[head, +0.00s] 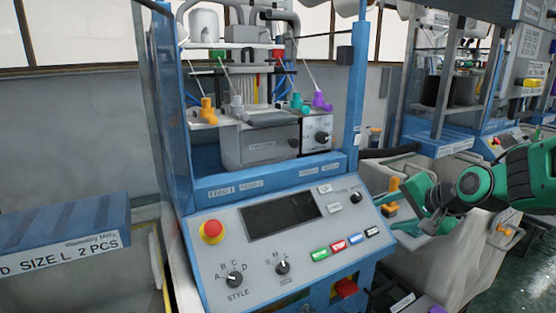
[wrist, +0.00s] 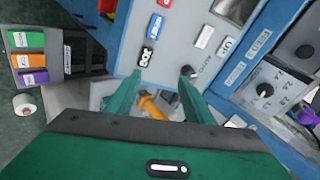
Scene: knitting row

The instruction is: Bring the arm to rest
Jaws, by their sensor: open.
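My gripper (head: 403,207) is at the right of the head view, beside the right edge of the blue machine's sloping control panel (head: 225,219). My green and black arm reaches in from the right edge. In the wrist view my gripper (wrist: 160,95) shows two green fingers spread apart. An orange-yellow part (wrist: 152,106) shows between and beyond the fingers, and I see no contact with it. The fingers point toward the panel's side, close to its buttons and a black knob (wrist: 189,72).
The panel carries a red emergency button (head: 212,231), two selector knobs and a dark screen. A blue box labelled "SIZE L 2 PCS" (head: 65,225) stands at left. A rack of coloured cartons (wrist: 30,60) shows in the wrist view. Green floor (head: 535,240) is open at lower right.

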